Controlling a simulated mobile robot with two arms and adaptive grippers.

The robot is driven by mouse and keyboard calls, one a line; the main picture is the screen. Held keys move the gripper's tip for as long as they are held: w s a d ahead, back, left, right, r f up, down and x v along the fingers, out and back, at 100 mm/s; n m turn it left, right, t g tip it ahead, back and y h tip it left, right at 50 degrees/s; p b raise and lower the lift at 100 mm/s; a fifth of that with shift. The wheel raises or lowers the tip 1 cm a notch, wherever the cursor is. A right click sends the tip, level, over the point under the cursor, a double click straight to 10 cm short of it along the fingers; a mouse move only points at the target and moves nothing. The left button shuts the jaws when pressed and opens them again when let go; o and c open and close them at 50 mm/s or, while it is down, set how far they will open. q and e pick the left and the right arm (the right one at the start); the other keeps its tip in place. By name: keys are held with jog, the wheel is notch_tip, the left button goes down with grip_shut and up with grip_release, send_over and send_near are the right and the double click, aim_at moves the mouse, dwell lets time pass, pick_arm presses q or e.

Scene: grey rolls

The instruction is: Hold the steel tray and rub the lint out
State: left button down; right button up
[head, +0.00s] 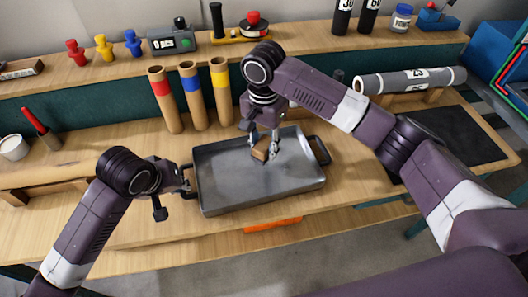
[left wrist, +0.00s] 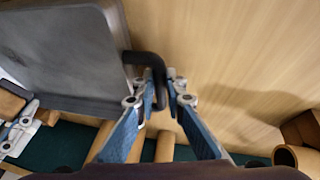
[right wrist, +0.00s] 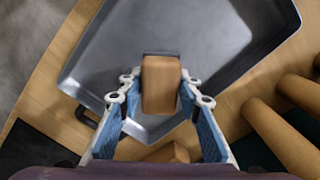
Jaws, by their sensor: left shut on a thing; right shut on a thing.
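The steel tray (head: 225,187), grey with raised walls and a dark handle at each end, lies on the wooden bench. My left gripper (head: 187,183) is shut on its left handle, a black bar (left wrist: 158,72) between the fingers in the left wrist view. My right gripper (head: 264,147) is shut on a tan wooden block (head: 260,153) over the tray floor. In the right wrist view the block (right wrist: 161,85) has a dark strip along its far edge. I cannot tell whether it touches the floor. The tray floor looks faintly mottled; I cannot make out distinct lint.
Cardboard tubes with red, blue and yellow bands (head: 192,97) stand just behind the tray. A grey roll (head: 410,80) lies at the back right, beside a dark mat (head: 455,135). A cup (head: 13,147) stands far left. An orange item (head: 273,225) is at the front edge.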

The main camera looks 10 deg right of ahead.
jog(key=shift+r, duration=1.05)
jog(key=shift+d, duration=0.1)
jog(key=s+d+m, duration=0.1)
jog(key=d+m, duration=0.3)
jog(key=d, duration=0.9)
jog(key=m, duration=0.5)
send_over(360, 165)
notch_tip(360, 165, down, 3)
jog(key=shift+f, duration=2.65)
jog(key=shift+f, duration=0.1)
